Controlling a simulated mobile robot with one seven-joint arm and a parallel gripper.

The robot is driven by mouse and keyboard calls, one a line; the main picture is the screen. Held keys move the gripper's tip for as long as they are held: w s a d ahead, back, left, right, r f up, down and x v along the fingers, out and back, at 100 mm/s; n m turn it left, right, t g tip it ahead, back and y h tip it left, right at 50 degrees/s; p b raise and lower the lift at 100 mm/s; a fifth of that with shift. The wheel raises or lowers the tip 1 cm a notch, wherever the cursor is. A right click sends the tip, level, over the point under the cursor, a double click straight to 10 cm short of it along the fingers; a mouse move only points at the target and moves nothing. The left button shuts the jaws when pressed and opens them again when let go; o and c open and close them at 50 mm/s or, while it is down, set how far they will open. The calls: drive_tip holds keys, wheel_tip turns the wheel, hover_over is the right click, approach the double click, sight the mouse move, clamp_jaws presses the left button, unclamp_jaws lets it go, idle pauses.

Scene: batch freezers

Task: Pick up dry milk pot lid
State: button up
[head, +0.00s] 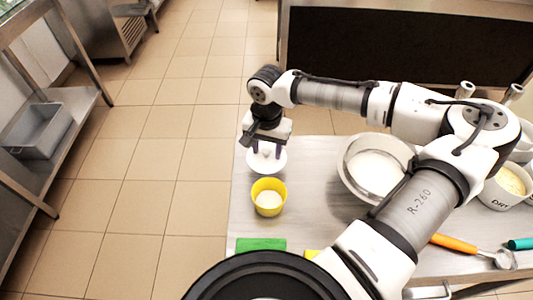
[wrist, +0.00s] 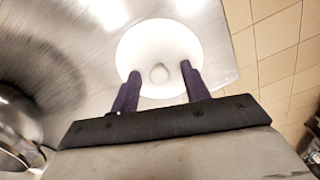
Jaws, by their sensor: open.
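The lid is a round white disc (head: 266,167) with a small knob, near the far left corner of the steel table. In the wrist view the lid (wrist: 160,42) lies ahead of my gripper. My gripper (head: 266,151) is just above it, pointing down. In the wrist view my gripper (wrist: 160,71) is open, with one dark finger on each side of the knob. A gap shows between knob and fingers. A white pot (head: 497,191) at the right edge bears the letters "DRY" and holds pale yellow contents; the rest of its label is hidden.
A yellow cup (head: 268,198) stands just in front of the lid. A metal bowl (head: 349,182) with white contents sits to its right. A green block (head: 260,244) lies at the near left, and an orange-handled scoop (head: 455,244) at the near right.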

clamp_jaws()
idle(0.3)
